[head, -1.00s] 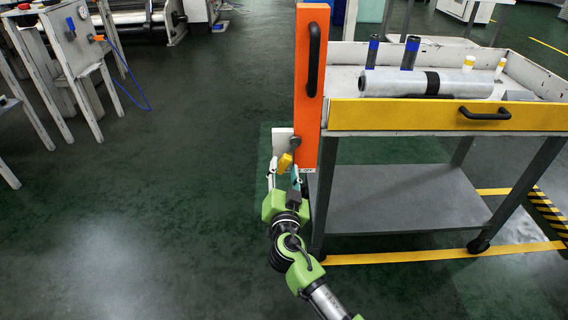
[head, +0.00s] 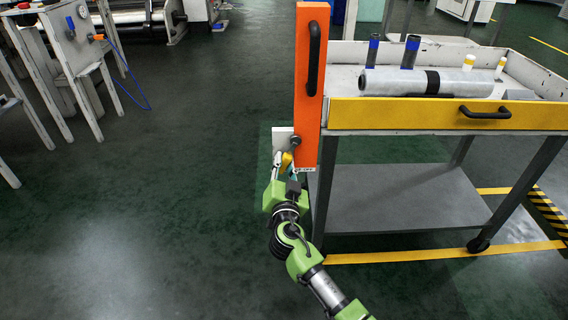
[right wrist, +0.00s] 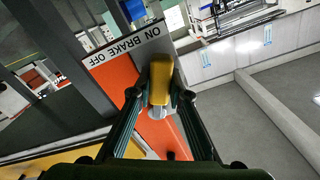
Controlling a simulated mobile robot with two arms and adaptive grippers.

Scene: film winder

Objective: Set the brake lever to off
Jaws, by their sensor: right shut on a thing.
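The brake lever has a yellow handle (head: 287,159) and a dark round pivot (head: 295,141) low on the orange post (head: 306,90). The handle hangs down from the pivot, tilted slightly left. In the right wrist view the yellow handle (right wrist: 160,76) stands between both fingers and points toward the ON end of the plate (right wrist: 125,44) marked ON BRAKE OFF, which appears upside down. My right gripper (head: 284,167) is shut on the handle; it also shows in the right wrist view (right wrist: 160,95). The fingers partly hide the handle in the head view. My left gripper is out of view.
A cart (head: 447,116) with a yellow front rail stands right of the post, with a wrapped film roll (head: 400,83) on top. Its grey lower shelf (head: 400,200) is near my right arm. The floor left of my arm is open. White stands (head: 70,40) are at far left.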

